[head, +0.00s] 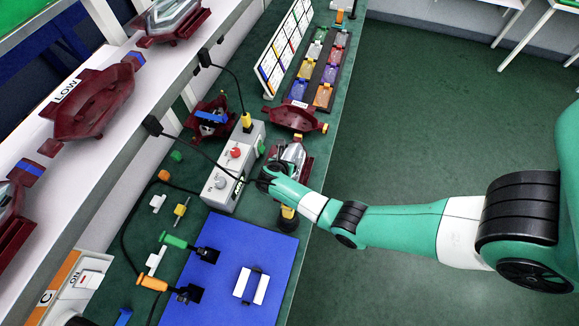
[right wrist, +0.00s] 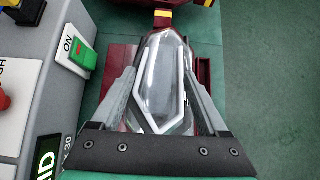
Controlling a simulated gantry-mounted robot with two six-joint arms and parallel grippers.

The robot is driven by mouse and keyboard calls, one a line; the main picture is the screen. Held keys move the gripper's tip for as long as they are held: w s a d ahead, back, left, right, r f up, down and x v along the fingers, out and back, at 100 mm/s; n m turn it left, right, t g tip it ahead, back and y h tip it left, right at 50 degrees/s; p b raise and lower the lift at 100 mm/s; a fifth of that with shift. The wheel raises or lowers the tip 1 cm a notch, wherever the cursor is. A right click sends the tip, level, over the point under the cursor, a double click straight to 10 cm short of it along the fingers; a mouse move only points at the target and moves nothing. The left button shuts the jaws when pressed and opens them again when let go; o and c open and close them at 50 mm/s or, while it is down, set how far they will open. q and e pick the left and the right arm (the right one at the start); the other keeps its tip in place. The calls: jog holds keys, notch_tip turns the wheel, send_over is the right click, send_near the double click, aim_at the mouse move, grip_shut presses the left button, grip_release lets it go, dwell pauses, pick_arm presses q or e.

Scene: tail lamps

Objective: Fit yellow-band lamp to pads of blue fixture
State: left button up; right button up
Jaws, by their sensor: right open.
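A clear lamp (head: 293,153) with a dark red back lies on the green bench right of the grey control box. My right gripper (head: 280,175) is open, one finger on each side of the lamp; contact cannot be told. A dark red fixture with a blue bar (head: 211,118) stands behind the control box, its pads not clear. My left gripper is not in view.
The control box (head: 233,165) stands close on the left, with cables. Another dark red housing (head: 295,117) lies just beyond the lamp. A blue mat (head: 225,285) holds a white part. Trays of coloured parts (head: 319,68) stand at the back. A shelf (head: 130,115) runs along the left.

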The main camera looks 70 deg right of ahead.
grip_shut()
dwell(0.3)
jog(key=shift+r, duration=0.1)
dwell(1.0)
